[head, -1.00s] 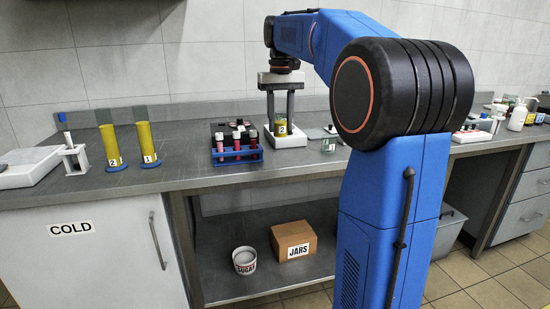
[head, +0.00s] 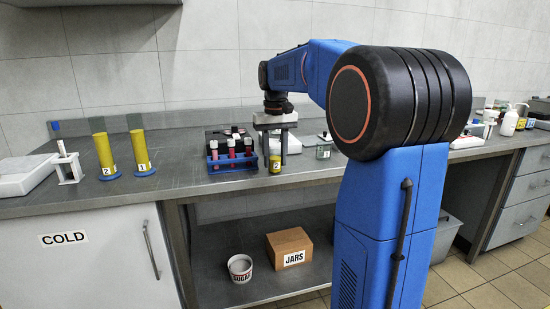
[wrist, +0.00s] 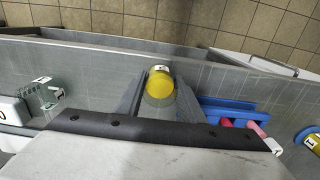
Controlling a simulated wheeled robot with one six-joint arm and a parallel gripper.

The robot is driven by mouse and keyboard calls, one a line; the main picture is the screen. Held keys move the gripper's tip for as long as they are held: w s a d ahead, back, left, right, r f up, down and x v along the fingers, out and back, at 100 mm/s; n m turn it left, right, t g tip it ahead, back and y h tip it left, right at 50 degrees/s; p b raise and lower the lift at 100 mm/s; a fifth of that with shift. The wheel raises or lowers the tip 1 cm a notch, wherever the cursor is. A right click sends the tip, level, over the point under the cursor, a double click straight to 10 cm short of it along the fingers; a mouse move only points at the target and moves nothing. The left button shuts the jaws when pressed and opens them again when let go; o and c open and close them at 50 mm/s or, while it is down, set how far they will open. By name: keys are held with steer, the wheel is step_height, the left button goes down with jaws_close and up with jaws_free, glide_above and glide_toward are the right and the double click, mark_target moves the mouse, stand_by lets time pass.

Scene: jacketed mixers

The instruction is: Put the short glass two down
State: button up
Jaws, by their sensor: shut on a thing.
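The short glass two (head: 276,163) is a small glass with yellow contents and a label "2". It is upright between the fingers of my gripper (head: 276,152), close to the bench's front edge and right of the blue rack. In the wrist view the yellow glass (wrist: 160,84) sits between the two grey fingers (wrist: 160,98), its label facing the front edge. My gripper is shut on it. I cannot tell whether its base touches the bench top.
A blue rack (head: 232,163) of red-filled tubes stands close on the left. A small glass vessel (head: 323,151) stands to the right. Two tall yellow cylinders, two (head: 104,155) and one (head: 140,152), stand farther left. The bench between cylinders and rack is clear.

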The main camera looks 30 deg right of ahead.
steer(key=shift+f, duration=0.1)
steer(key=o, duration=1.1)
step_height(320, 180, up, 12)
steer(key=s+a+f+n+t, duration=0.1)
steer(key=s+a+f, duration=0.4)
steer(key=s+f, duration=0.4)
steer(key=s+a+f+n+t, duration=0.1)
steer(key=s+a+f+t, duration=0.1)
steer(key=s+a+f, duration=0.3)
steer(key=s+a+f+n+t, duration=0.1)
steer(key=s+a+f, duration=0.4)
steer(key=s+f, duration=0.8)
steer(key=s, duration=0.3)
steer(key=shift+a+t, duration=0.4)
steer(key=shift+s, duration=0.1)
